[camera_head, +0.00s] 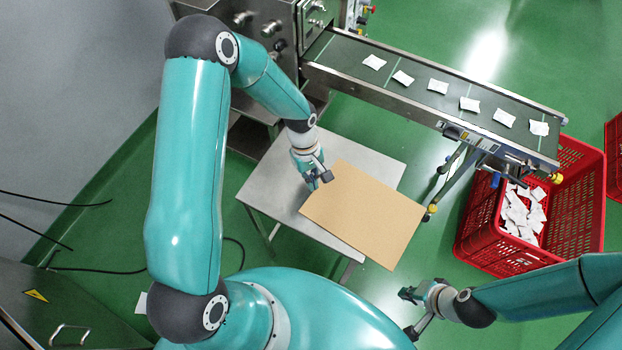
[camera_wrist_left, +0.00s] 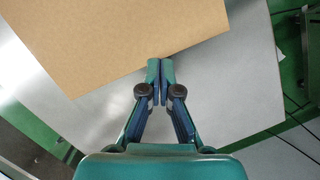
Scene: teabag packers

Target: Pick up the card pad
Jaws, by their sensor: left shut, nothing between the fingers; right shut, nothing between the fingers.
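The card pad (camera_head: 362,214) is a flat tan rectangle. It lies on the pale table (camera_head: 262,184) and juts out past the table's front right edge. My right gripper (camera_head: 408,313) is shut and empty, apart from the pad at the lower right.
A conveyor (camera_head: 350,62) carrying several white teabags runs across the upper right. A red crate (camera_head: 582,200) with teabags stands on the floor below its end. A steel machine (camera_head: 270,60) stands behind the table. Green floor lies between table and crate.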

